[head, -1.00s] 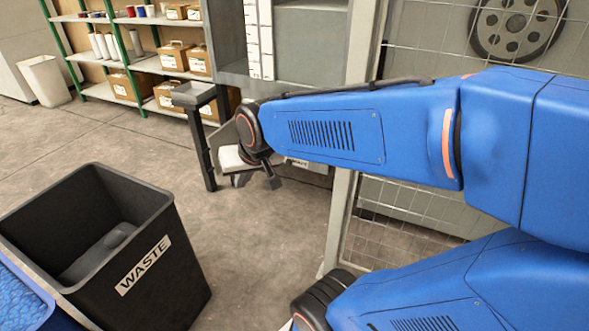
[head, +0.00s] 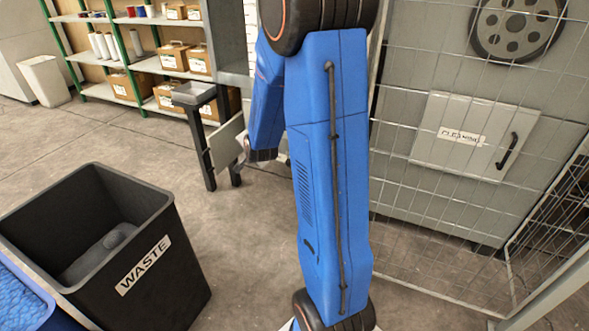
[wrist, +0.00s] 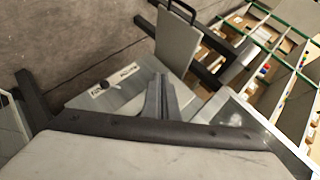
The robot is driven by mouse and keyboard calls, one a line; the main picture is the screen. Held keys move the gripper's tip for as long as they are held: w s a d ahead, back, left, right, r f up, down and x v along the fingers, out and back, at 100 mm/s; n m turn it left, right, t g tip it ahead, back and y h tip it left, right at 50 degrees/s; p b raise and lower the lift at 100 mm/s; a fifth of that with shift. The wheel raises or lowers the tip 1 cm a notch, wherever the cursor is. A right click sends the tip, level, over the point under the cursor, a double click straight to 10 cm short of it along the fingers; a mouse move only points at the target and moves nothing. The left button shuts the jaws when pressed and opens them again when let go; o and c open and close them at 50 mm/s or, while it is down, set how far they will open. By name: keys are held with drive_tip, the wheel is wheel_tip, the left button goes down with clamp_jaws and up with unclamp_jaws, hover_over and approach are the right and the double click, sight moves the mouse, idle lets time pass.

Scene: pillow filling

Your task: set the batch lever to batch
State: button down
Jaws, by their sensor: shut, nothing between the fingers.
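My gripper (wrist: 160,92) shows in the wrist view with its two dark fingers together and nothing between them. Beyond and left of the fingers is a grey panel (wrist: 135,98) with a white label strip and a small dark knob or lever on it. The label is too small to read, so I cannot tell the lever's setting. The fingers appear apart from the knob. In the head view my arm hides most of the panel's surroundings and the lever itself is not visible.
A grey plate (wrist: 177,45) with a dark handle stands behind the panel. Shelves (wrist: 285,45) are at the right. In the head view a black waste bin (head: 150,265) stands at left, and a wire mesh fence with a cabinet labelled CLEANING (head: 470,135) at right. Floor between is clear.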

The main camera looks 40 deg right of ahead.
drive_tip(key=s+d+f+m+h, duration=0.2)
drive_tip(key=d+f+m+h, duration=0.2)
drive_tip(key=d+f+m, duration=0.3)
drive_tip(key=s+d+f+m+t+h, duration=0.1)
drive_tip(key=s+d+f+m+h, duration=0.2)
drive_tip(key=d+f+m, duration=0.4)
drive_tip(key=d+f+h, duration=0.1)
drive_tip(key=d+f, duration=0.7)
drive_tip(key=f, duration=0.3)
drive_tip(key=shift+d, duration=0.4)
drive_tip(key=shift+d, duration=0.1)
drive_tip(key=x, duration=1)
drive_tip(key=shift+w+a+r, duration=0.25)
drive_tip(key=shift+a, duration=0.35)
drive_tip(key=shift+w+a+r, duration=0.25)
drive_tip(key=shift+w+a, duration=0.05)
drive_tip(key=shift+a, duration=0.25)
drive_tip(key=shift+w+a+r, duration=0.2)
drive_tip(key=shift+w+a, duration=0.05)
drive_tip(key=shift+a, duration=0.35)
